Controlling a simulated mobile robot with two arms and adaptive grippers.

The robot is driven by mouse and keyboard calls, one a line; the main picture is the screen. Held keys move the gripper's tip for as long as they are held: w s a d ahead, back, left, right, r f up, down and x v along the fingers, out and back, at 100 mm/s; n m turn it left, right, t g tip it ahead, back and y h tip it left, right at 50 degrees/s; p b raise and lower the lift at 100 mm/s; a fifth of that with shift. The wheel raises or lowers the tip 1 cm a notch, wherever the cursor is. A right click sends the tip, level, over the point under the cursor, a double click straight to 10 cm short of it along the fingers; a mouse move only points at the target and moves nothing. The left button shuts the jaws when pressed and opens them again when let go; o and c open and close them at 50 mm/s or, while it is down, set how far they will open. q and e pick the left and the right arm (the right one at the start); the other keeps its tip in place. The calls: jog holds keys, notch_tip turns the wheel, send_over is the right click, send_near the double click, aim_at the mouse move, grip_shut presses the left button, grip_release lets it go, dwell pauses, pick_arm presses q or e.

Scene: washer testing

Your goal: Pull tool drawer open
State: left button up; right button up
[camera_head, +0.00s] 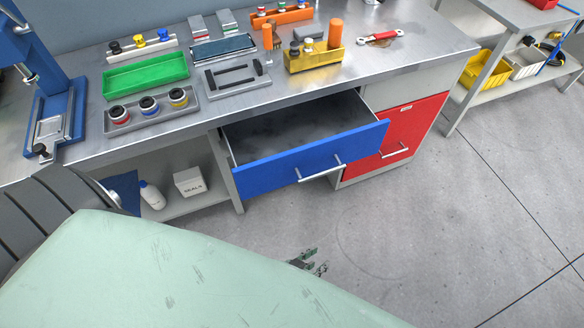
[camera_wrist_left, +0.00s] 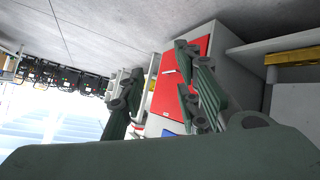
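The blue-fronted drawer (camera_head: 310,158) under the workbench stands pulled out in the head view. Its grey interior shows and looks empty. Its silver bar handle (camera_head: 320,170) is on the front. My left gripper (camera_head: 308,264) is in front of and below the drawer, clear of the handle, mostly hidden behind my pale green arm. In the left wrist view my left gripper (camera_wrist_left: 158,72) has its fingers spread with nothing between them. A small bit of blue shows low between the fingers there. My right gripper is in neither view.
A red-fronted cabinet (camera_head: 404,135) stands right of the drawer. The metal bench top (camera_head: 225,105) carries a green tray (camera_head: 146,75), a yellow holder (camera_head: 313,62) and a blue press (camera_head: 58,118). A white box (camera_head: 189,183) is on the lower shelf. The floor at right is clear.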

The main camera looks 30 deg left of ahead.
pick_arm(q)
jog(key=s+a+f+m+g+p, duration=0.1)
jog(key=s+a+f+g+p, duration=0.2)
jog(key=s, duration=0.5)
jog(key=shift+s+a+f+m+y, duration=0.3)
jog(key=shift+s+a+f+m, duration=0.1)
jog(key=shift+a+f, duration=0.1)
